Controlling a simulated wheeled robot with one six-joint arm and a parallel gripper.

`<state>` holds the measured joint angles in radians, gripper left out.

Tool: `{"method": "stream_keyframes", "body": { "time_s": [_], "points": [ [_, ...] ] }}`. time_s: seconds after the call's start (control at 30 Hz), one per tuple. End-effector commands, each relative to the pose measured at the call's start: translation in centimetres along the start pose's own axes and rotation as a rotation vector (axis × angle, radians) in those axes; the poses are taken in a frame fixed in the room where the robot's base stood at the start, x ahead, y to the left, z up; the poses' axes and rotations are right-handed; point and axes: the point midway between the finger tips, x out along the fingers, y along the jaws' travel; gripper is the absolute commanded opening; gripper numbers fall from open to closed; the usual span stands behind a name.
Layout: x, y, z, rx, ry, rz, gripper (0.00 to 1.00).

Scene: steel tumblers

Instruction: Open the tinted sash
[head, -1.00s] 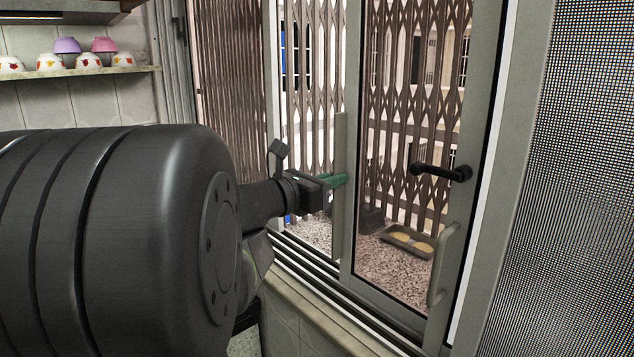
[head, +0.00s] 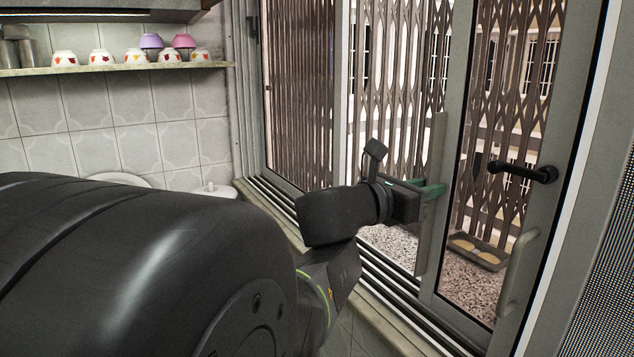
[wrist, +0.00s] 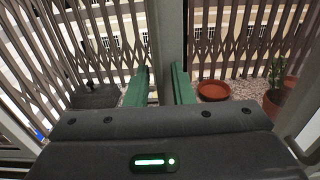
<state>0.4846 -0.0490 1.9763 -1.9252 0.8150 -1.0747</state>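A sliding window fills the right of the head view. Its framed sash (head: 462,150) at right has dark-looking glass, a black lever (head: 522,171) and a pale D-shaped handle (head: 517,270). The left pane (head: 297,100) also looks dark, so I cannot tell for sure which is the tinted sash. A long grey upright bar (head: 432,215) stands at the right sash's left edge. My gripper (head: 437,190) is at this bar. In the wrist view, its green fingers (wrist: 160,70) are apart, with a grey upright (wrist: 170,35) between them. Contact is unclear.
Brown folding grilles (head: 397,60) stand behind the window. A shallow tray (head: 478,250) lies on the speckled ledge outside. A red dish (wrist: 213,90) and a potted plant (wrist: 282,95) are at right in the wrist view. A shelf (head: 110,68) with several bowls is at left.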

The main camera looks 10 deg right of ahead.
Motion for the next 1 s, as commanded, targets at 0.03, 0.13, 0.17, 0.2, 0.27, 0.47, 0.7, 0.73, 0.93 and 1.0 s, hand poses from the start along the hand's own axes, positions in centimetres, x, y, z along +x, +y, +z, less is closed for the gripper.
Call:
{"method": "stream_keyframes", "body": {
  "time_s": [0.03, 0.13, 0.17, 0.2, 0.27, 0.47, 0.7, 0.73, 0.93, 1.0],
  "points": [
    [0.0, 0.0, 0.0, 0.000, -0.001, 0.000, 0.28],
    [0.0, 0.0, 0.1, 0.001, -0.001, 0.000, 0.28],
    [0.0, 0.0, 0.1, 0.001, -0.001, 0.000, 0.28],
    [0.0, 0.0, 0.1, 0.001, -0.002, 0.000, 0.28],
    [0.0, 0.0, 0.1, 0.001, -0.002, 0.000, 0.28],
    [-0.9, 0.1, 0.2, 0.001, -0.004, 0.003, 0.28],
    [-3.9, 0.2, 0.2, 0.002, -0.004, 0.006, 0.28],
    [-4.3, 0.2, 0.2, 0.003, -0.004, 0.006, 0.28],
    [-6.8, 0.2, 0.2, 0.002, -0.003, 0.005, 0.28],
    [-7.6, 0.2, 0.2, 0.002, -0.003, 0.005, 0.28]
  ]
}}
